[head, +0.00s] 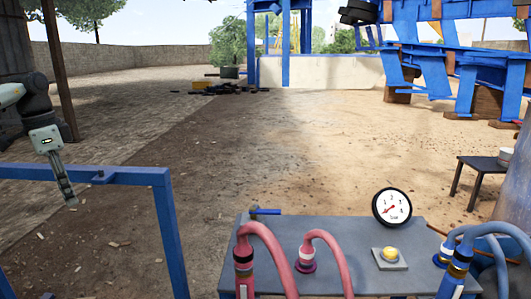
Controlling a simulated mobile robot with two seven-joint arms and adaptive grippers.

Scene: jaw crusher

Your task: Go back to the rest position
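My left gripper (68,196) hangs at the left of the head view, pointing down near the blue rail. Its fingers show as one narrow dark shape, so I cannot tell if they are open or shut. No object shows at its tips. My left arm comes in from the left edge above it. My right gripper is not in view.
A blue rail frame (130,177) stands at the lower left. A grey control table (340,238) holds a dial gauge (392,207), a yellow button (390,254), red hoses (325,242) and blue hoses (485,236). A dark stool (487,163) stands right. Open ground lies beyond.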

